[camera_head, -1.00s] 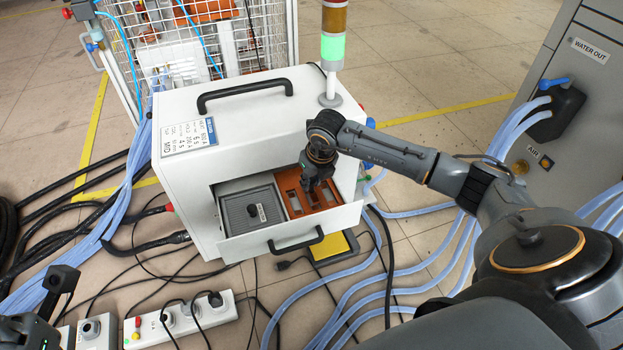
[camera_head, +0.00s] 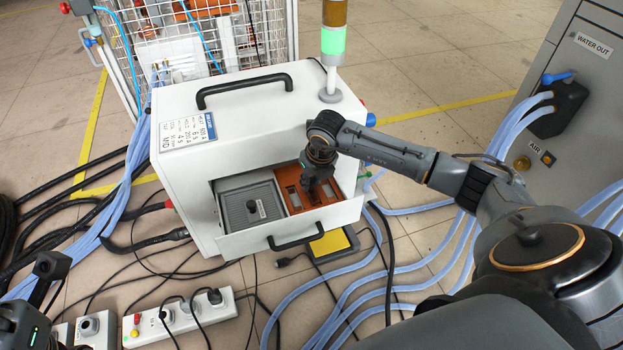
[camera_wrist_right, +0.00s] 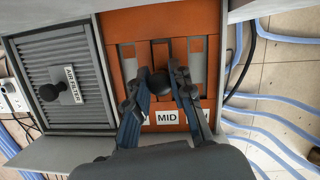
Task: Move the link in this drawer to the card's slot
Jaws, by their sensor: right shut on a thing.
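The open drawer, with its black handle (camera_head: 297,237), juts from the white cabinet. In it is an orange panel (camera_head: 329,193) with slots side by side. The panel also shows in the right wrist view (camera_wrist_right: 117,27), with a "MID" label (camera_wrist_right: 167,117) below the middle slot (camera_wrist_right: 160,55). My right gripper (camera_head: 312,186) is down at the panel, shut on the link's black knob (camera_wrist_right: 158,83) near the middle slot. The link's lower part is hidden. The card (camera_head: 188,136) on the cabinet reads "MID". My left gripper (camera_head: 18,325) is partly in view at lower left, its fingers unclear.
A grey air filter cover (camera_head: 249,209) with a black knob fills the drawer's left half. The cabinet's top handle (camera_head: 244,91) and signal tower (camera_head: 333,45) stand above. Blue hoses (camera_head: 345,290) and a power strip (camera_head: 180,318) lie on the floor.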

